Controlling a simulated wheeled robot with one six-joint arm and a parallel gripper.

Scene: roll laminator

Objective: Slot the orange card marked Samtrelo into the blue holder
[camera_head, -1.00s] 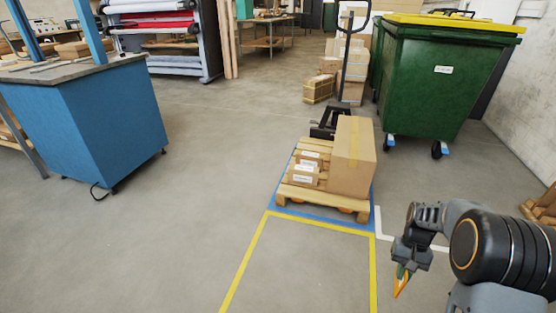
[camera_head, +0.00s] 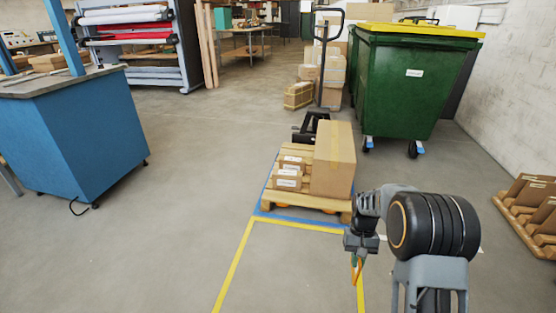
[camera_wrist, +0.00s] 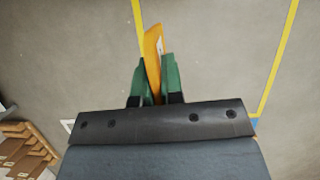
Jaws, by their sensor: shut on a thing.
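My gripper (camera_wrist: 158,85) is shut on the orange card (camera_wrist: 152,45), which stands out beyond the green fingertips in the wrist view. The card is seen nearly edge-on with a pale patch on its face; no marking can be read. In the head view the card (camera_head: 358,270) hangs below my gripper (camera_head: 354,258), over the floor near the yellow line. No blue holder can be made out in either view.
A pallet (camera_head: 290,200) with cardboard boxes (camera_head: 333,160) stands ahead of my arm. A green bin (camera_head: 410,95) is behind it. A blue workbench (camera_head: 80,130) is at left. A wooden rack (camera_head: 528,215) with brown panels stands at right. Floor at centre left is clear.

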